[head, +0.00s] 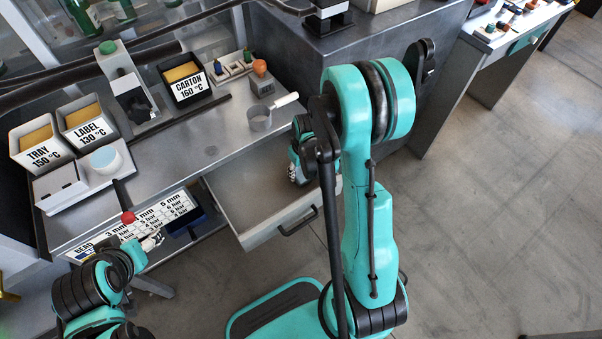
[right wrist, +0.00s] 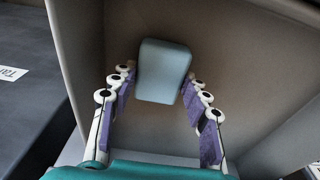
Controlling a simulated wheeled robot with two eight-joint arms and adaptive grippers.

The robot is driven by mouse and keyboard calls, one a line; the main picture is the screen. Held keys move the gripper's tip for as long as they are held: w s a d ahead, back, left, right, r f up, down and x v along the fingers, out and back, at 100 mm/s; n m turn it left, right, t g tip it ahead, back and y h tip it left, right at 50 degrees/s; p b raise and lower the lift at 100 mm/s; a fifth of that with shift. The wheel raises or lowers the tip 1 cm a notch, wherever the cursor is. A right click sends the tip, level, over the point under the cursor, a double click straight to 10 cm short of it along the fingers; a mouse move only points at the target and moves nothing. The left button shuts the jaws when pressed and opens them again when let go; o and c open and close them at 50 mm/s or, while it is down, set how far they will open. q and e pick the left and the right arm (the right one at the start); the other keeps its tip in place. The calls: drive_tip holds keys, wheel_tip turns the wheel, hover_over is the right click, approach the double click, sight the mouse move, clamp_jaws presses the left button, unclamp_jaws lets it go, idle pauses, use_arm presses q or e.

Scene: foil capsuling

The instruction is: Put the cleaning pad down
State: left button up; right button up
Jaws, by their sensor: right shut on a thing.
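The cleaning pad is a pale blue-grey rounded block (right wrist: 164,70) in the right wrist view, between the fingertips of my right gripper (right wrist: 160,90). The gripper is shut on it. Behind the pad is the bare brownish inside of an open drawer; I cannot tell whether the pad touches its floor. In the head view my right gripper (head: 297,168) is over the right part of the open drawer (head: 240,190), and the pad is hidden. My left gripper (head: 153,241) is at the lower left by the label chart; its fingers are too small to read.
A red knob (head: 128,217) is near my left gripper. The drawer's left part is clear.

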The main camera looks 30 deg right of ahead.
drive_tip(key=shift+f, duration=0.35)
drive_tip(key=shift+r, duration=0.15)
drive_tip(key=o, duration=1.2)
drive_tip(key=shift+o, duration=0.2)
